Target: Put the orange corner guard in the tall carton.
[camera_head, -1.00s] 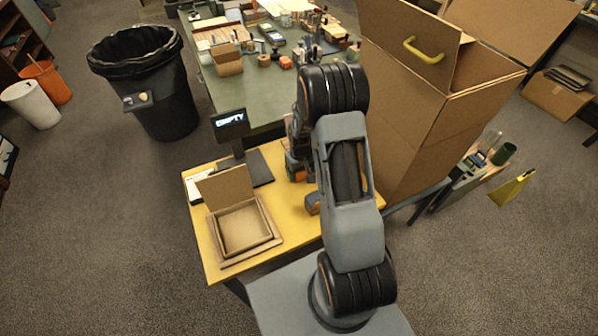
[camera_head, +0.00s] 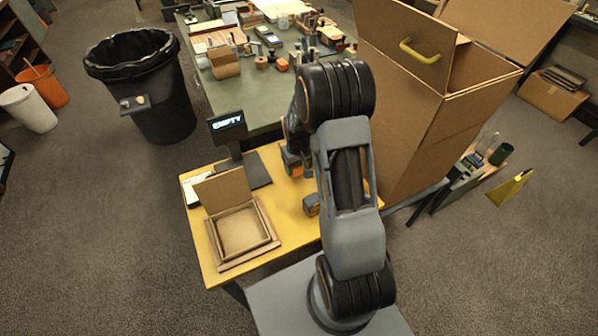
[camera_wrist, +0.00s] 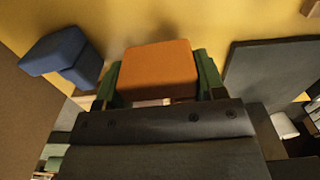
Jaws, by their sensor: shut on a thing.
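The orange corner guard (camera_wrist: 157,68) is between the two green fingers of my gripper (camera_wrist: 157,78) in the wrist view, and the gripper is shut on it. Yellow tabletop shows beyond it. In the head view the guard (camera_head: 296,170) shows as a small orange patch at the gripper, above the yellow table and partly hidden by my arm. The tall carton (camera_head: 415,130) stands right of my arm with its top flaps open. Its inside bottom is hidden.
A blue block-like piece (camera_wrist: 62,55) lies left of my gripper in the wrist view. On the yellow table (camera_head: 290,225) are an open shallow box (camera_head: 243,231) and a display reading "EMPTY" (camera_head: 228,122). A black bin (camera_head: 155,105) stands at left.

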